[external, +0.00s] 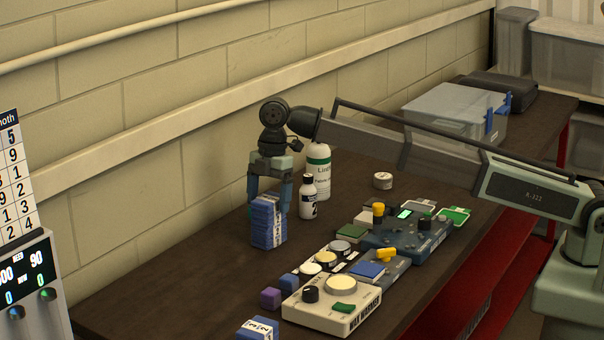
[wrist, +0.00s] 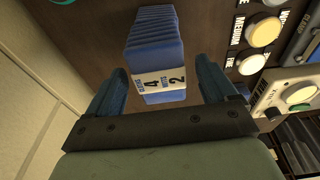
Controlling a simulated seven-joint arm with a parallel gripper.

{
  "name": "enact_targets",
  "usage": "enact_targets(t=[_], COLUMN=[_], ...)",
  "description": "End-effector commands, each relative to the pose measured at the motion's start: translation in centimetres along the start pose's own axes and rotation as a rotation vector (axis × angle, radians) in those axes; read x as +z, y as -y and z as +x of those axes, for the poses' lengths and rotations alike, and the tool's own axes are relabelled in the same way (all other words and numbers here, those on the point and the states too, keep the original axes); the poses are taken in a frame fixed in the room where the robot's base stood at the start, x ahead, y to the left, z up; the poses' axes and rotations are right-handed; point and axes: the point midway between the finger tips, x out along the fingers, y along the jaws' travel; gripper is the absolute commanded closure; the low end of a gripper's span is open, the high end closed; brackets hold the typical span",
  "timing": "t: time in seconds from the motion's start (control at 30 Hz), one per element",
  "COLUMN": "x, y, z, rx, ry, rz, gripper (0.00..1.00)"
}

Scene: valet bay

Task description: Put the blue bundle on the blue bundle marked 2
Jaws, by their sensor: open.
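A tall blue bundle (external: 264,231) with a white printed band stands upright on the dark bench. It also shows in the wrist view (wrist: 157,42), with layered blue edges and the figures 4 and 2 on its white band. I cannot tell whether it is one bundle or stacked ones. My gripper (external: 270,207) points down at its top, open, with a finger on each side; in the wrist view (wrist: 164,78) small gaps show beside the bundle. Another blue bundle (external: 252,331) with a white band lies at the bottom edge of the external view, partly cut off; its figure is hard to read.
A small labelled bottle (external: 308,198) and a larger white bottle (external: 319,165) stand close right of my gripper. Purple and blue blocks (external: 271,298) and a cream control box (external: 331,309) sit nearer the front. Bare bench lies left of the blocks.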

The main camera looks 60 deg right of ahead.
Motion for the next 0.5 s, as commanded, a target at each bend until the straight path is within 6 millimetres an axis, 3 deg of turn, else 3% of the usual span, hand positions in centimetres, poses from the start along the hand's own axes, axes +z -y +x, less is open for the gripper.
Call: enact_targets(t=[0.23,0.5], x=[-0.1,0.0], y=[-0.1,-0.1], z=[-4.9,-8.5], rx=[0.002,0.000], ry=[-0.001,0.000], rz=[0.000,0.000], gripper=[0.15,0.15])
